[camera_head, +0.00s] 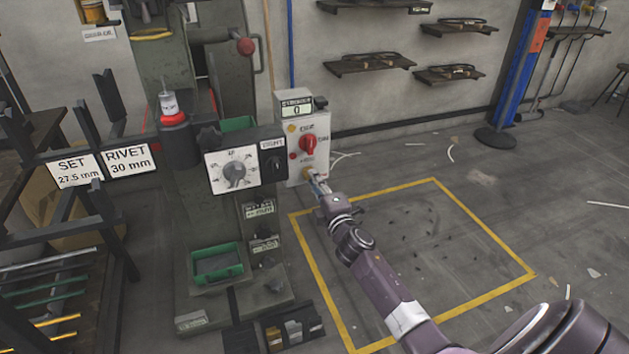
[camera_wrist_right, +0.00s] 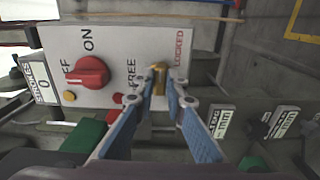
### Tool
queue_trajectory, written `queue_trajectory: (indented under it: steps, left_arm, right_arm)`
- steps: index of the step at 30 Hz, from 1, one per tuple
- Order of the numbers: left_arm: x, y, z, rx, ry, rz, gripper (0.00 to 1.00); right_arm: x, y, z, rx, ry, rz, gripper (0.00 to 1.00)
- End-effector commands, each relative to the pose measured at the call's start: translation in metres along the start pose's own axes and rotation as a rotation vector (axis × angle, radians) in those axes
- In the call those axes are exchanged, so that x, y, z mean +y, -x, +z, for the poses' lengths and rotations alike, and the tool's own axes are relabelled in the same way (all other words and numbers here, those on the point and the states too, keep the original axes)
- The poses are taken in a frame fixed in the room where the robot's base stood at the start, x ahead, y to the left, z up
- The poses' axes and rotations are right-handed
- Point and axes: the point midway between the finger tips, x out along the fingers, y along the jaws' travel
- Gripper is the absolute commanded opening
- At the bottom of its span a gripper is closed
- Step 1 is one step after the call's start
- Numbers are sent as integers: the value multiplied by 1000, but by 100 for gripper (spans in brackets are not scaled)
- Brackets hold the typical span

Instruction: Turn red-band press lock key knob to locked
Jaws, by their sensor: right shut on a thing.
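The white control box (camera_head: 296,164) is mounted on the right side of the green press (camera_head: 190,240). The brass key knob (camera_wrist_right: 158,80) sits on its panel between the words FREE and LOCKED in the right wrist view. My right gripper (camera_wrist_right: 160,90) is shut on this knob, with one blue-padded finger on each side. The fingers partly cover the knob, so its exact angle is hard to tell. In the head view my right gripper (camera_head: 319,184) is at the lower part of the box. My left gripper is not in view.
A red rotary switch (camera_wrist_right: 88,76) with OFF and ON marks is beside the knob. A dial panel (camera_head: 235,171) stands left of the box. A green bin (camera_head: 216,264) sits lower on the press.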

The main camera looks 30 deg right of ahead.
Motion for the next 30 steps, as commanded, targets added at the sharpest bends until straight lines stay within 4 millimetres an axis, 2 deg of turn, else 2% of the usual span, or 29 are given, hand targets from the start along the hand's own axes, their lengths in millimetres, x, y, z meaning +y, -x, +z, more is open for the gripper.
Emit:
queue_trajectory:
  steps: [11,12,16,25,30]
  left_arm:
    - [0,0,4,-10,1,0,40]
    - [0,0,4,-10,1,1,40]
    - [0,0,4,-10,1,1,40]
    - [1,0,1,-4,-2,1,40]
    - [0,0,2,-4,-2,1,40]
  right_arm:
    - [-2,0,0,0,-8,-3,0]
    - [-2,0,0,0,-8,-3,15]
    - [-2,0,0,0,-7,-3,29]
    - [-1,1,0,0,-5,-1,29]
    - [-2,16,0,0,-5,-2,29]
